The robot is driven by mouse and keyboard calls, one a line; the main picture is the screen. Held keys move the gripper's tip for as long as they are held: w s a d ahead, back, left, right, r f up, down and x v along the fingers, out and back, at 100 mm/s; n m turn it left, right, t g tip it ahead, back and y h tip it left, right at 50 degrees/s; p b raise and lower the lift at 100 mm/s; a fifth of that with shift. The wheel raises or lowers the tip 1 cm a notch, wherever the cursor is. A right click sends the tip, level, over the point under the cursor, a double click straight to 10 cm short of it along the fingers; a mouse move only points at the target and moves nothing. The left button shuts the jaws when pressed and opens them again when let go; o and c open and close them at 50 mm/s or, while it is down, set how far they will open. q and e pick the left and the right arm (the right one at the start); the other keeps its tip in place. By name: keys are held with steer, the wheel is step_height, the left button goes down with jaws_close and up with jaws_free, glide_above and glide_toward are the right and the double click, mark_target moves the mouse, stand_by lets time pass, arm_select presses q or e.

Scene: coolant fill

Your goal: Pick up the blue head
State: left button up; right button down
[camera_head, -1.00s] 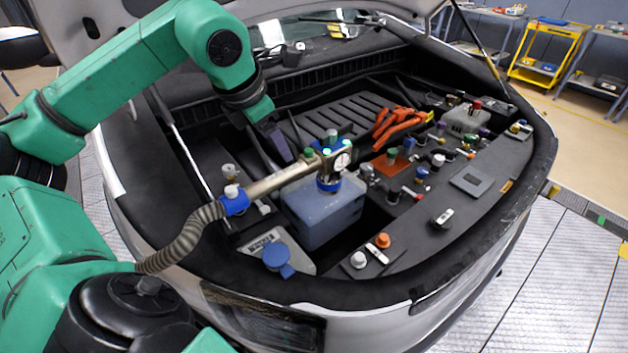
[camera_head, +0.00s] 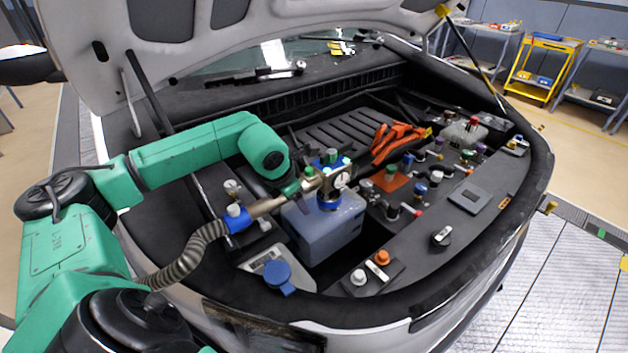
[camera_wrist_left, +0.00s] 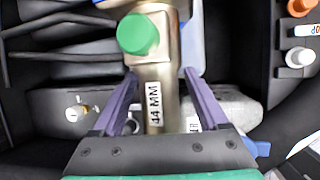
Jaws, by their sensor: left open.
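The fill head, a metal body with blue bands and a round gauge (camera_head: 330,190), stands on the translucent bluish reservoir (camera_head: 318,232). A metal tube (camera_head: 264,206) runs left from it to a blue collar (camera_head: 237,218) and a ribbed grey hose. In the left wrist view, my left gripper (camera_wrist_left: 160,80) is open. Its purple fingers lie on either side of the tube, marked "44 MM" (camera_wrist_left: 153,105), with gaps on both sides. A green knob (camera_wrist_left: 138,33) sits just beyond the fingertips. My right gripper is out of view.
A blue cap (camera_head: 277,275) sits in front left of the reservoir. Orange cables (camera_head: 398,142) lie behind to the right. Several small caps and fittings stand on the right ledge. The raised hood (camera_head: 250,30) hangs above, with a prop (camera_head: 140,85) near my arm.

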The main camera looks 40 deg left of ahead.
arm_select(q)
jaws_close()
stand_by(1.3)
